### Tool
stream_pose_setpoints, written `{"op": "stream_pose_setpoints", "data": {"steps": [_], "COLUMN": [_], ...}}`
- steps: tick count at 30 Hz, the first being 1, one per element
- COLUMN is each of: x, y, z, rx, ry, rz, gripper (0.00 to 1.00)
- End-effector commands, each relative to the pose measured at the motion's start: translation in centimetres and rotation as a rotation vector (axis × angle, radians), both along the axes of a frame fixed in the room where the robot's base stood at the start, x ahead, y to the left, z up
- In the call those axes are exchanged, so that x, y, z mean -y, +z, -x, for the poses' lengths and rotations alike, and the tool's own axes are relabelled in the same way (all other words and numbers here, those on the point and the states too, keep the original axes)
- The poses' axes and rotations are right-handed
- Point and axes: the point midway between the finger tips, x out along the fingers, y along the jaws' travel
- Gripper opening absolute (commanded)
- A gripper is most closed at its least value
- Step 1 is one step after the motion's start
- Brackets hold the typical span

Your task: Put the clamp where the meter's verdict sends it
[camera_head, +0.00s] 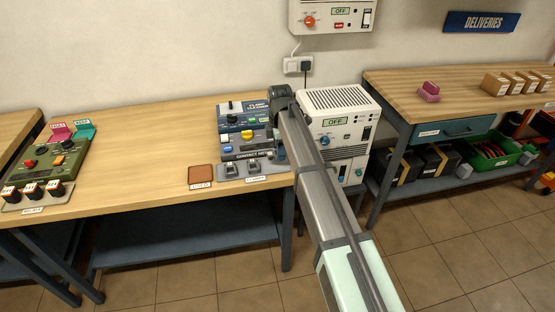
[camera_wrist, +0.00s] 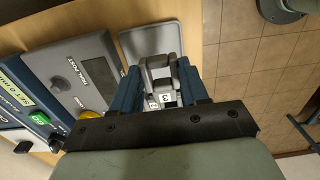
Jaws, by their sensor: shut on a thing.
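My gripper (camera_wrist: 161,88) is shut on a grey clamp (camera_wrist: 158,66) marked 3, between its blue fingers in the wrist view. In the head view my arm hides most of the gripper and the held clamp, just right of the contact meter (camera_head: 252,146). Two grey clamps (camera_head: 231,170) (camera_head: 252,166) sit on the clamp tray (camera_head: 256,176) in front of the meter. A grey plate (camera_wrist: 140,40) lies by the held clamp; I cannot tell whether they touch.
A brown mat (camera_head: 201,175), labelled apparently "USED", lies left of the tray. A green control box (camera_head: 47,152) with pink and teal signs stands at the far left. A white unit (camera_head: 338,118) showing "OFF" is right of my arm. Tabletop between is clear.

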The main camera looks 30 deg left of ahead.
Motion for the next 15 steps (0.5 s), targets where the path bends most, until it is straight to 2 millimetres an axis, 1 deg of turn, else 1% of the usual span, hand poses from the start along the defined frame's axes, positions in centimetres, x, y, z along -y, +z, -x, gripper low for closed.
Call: {"op": "stream_pose_setpoints", "data": {"steps": [1, 5, 12, 15], "x": [0.0, 0.0, 0.0, 0.0], "y": [-0.5, -1.3, -4.1, -4.5], "z": [0.0, 0.0, 0.0, 0.0], "rx": [0.000, 0.001, 0.000, 0.001], "ry": [0.000, -0.001, -0.001, -0.001], "rz": [0.000, -0.001, 0.000, -0.001], "gripper": [0.12, 0.12, 0.12, 0.12]}}
